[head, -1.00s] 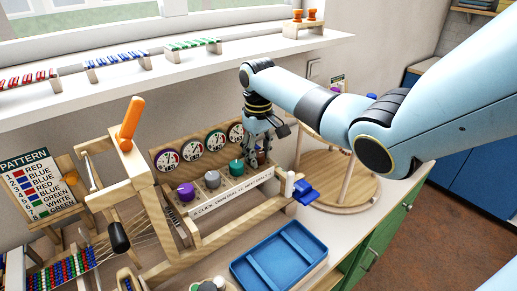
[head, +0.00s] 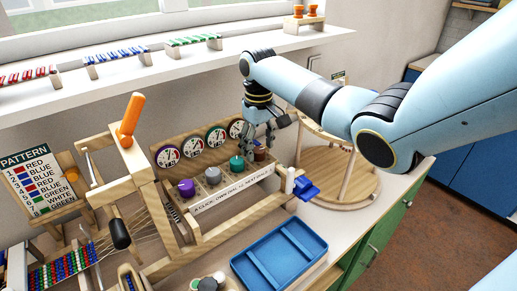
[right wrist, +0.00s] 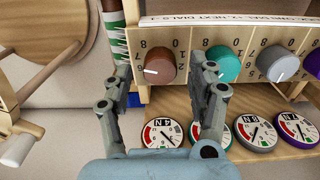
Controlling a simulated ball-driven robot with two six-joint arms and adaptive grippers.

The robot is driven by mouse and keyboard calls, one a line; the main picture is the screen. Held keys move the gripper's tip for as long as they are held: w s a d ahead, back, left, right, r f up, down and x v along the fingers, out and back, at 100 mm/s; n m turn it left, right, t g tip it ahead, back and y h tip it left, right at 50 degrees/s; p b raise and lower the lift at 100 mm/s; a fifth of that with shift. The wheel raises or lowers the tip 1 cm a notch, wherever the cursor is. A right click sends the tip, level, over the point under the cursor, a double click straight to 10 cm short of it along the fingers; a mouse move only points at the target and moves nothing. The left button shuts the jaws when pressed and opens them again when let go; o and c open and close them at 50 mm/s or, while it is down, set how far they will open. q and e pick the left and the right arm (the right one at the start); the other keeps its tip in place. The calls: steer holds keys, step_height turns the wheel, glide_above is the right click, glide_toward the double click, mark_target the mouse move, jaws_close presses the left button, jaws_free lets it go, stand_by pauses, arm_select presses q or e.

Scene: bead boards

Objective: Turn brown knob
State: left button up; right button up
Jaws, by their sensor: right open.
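The brown knob (right wrist: 160,67) sits on a numbered wooden panel in the right wrist view, its white mark toward the picture's left. My right gripper (right wrist: 163,77) is open, with one finger on either side of the knob in that view and gaps between the fingers and knob. In the head view the knob (head: 259,154) shows at the right end of the knob row, just below the fingertips of my right gripper (head: 260,147). The fingers look clear of it. My left gripper is not in view.
Beside the brown knob are a teal knob (head: 236,164), a grey knob (head: 213,176) and a purple knob (head: 186,189). Round gauges (head: 191,145) stand behind them. A blue tray (head: 235,268) lies in front. A round wooden stand (head: 345,192) is to the right.

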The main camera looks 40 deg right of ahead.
mark_target(259, 150)
step_height(259, 150, up, 10)
steer(key=shift+r, duration=0.2)
stand_by(0.6)
